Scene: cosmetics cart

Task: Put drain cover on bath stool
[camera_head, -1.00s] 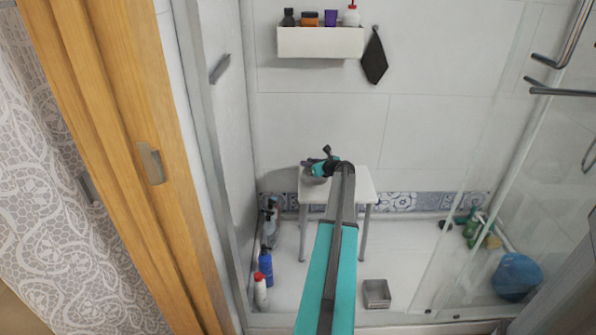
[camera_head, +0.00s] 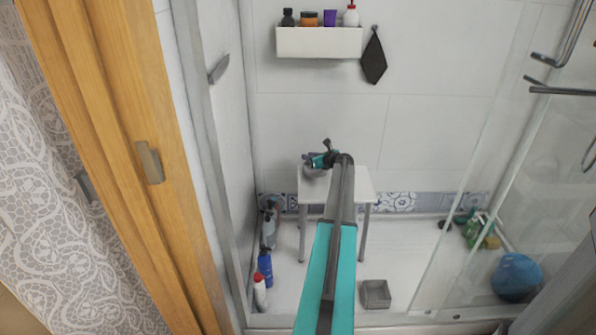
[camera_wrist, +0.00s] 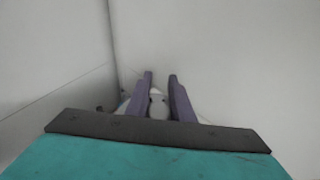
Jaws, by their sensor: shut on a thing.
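The bath stool (camera_head: 362,184) is a white, square-topped stool with grey legs against the back wall. My gripper (camera_head: 311,162) is over the left part of its top. A small grey rounded thing, seemingly the drain cover (camera_head: 314,173), shows just below my gripper at the stool's left edge. In the wrist view my gripper (camera_wrist: 160,78) has its two purple fingers shut on a pale thing, the drain cover (camera_wrist: 157,101), mostly hidden behind the fingers and the wrist. I cannot tell whether it touches the stool top.
Several bottles (camera_head: 265,265) stand along the left wall. A grey square bin (camera_head: 375,294) sits on the floor in front of the stool. A blue round item (camera_head: 516,277) and green bottles (camera_head: 476,229) are at the right. A white shelf (camera_head: 319,42) hangs above.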

